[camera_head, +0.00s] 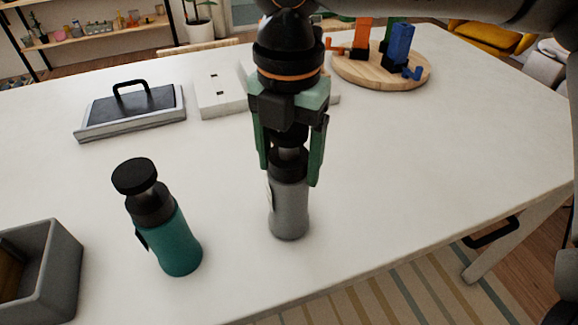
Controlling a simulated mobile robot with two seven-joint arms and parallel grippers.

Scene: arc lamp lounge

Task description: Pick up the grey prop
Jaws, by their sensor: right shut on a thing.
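The grey prop (289,212) is a grey bottle with a dark neck and cap. It stands upright on the white table (400,170), or very close above it; I cannot tell which. My right gripper (290,165) comes down from above with its green fingers on either side of the bottle's neck, shut on it. The gripper hides the cap and part of the neck. My left gripper is not in view.
A teal bottle (175,245) with a black cap stands to the left. A grey open box (62,262) is at the left edge. A handled press (132,108), a white block (220,92) and a round wooden board (350,72) with coloured pieces lie farther back. The right side is clear.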

